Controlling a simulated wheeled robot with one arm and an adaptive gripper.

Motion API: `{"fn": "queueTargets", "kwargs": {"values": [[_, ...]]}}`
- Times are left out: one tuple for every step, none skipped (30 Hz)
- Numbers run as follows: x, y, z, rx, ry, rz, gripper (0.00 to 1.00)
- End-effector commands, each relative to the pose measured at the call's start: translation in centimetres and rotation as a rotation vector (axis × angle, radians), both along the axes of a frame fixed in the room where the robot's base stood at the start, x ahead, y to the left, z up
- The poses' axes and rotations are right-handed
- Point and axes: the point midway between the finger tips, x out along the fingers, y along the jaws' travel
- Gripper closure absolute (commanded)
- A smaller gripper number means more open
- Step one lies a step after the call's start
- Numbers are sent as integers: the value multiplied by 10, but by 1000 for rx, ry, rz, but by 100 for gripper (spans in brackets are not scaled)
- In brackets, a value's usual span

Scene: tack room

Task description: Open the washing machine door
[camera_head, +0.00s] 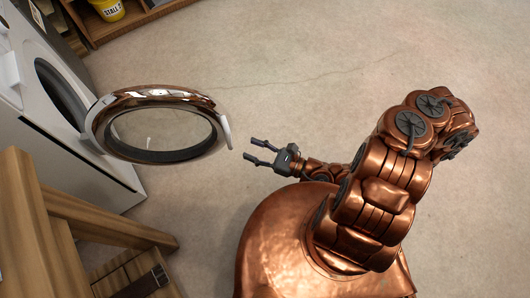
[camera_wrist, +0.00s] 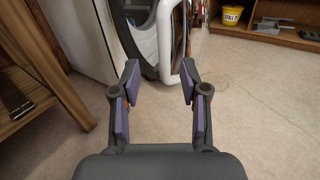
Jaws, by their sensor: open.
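The washing machine (camera_head: 95,160) is white and stands at the left in the head view. Its round door (camera_head: 160,93), with a shiny bronze rim and clear glass, is swung wide open, away from the dark drum opening (camera_head: 62,97). A white handle (camera_head: 226,131) is on the door's free edge.
A wooden table or bench (camera_head: 110,218) stands at the lower left, close to the machine. A wooden shelf (camera_head: 140,22) with a yellow bucket (camera_head: 108,9) is at the back. The floor (camera_head: 310,75) to the right of the door is clear.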

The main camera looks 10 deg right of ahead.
Motion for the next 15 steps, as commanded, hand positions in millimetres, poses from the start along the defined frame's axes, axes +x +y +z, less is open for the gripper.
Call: {"fn": "queueTargets", "kwargs": {"values": [[-1, -4, 0, -1, 1, -4, 56], [-2, -6, 0, -1, 1, -3, 56], [-4, -8, 0, -1, 0, -4, 56], [-5, -10, 0, -2, -1, -4, 56], [-6, -12, 0, -2, -1, -4, 56], [-7, -14, 0, -1, -2, -4, 56], [-8, -16, 0, -1, -1, -3, 56], [-9, -18, 0, -1, -1, -4, 56], [-11, -20, 0, -1, -1, -3, 56], [-12, -21, 0, -1, -2, -3, 56], [-12, -22, 0, -1, -2, -3, 56], [-13, -24, 0, -1, -2, -4, 56], [-14, -25, 0, -1, -2, -3, 56], [-15, -26, 0, -1, -2, -3, 56], [-15, -27, 0, -1, -2, -4, 56]]}}
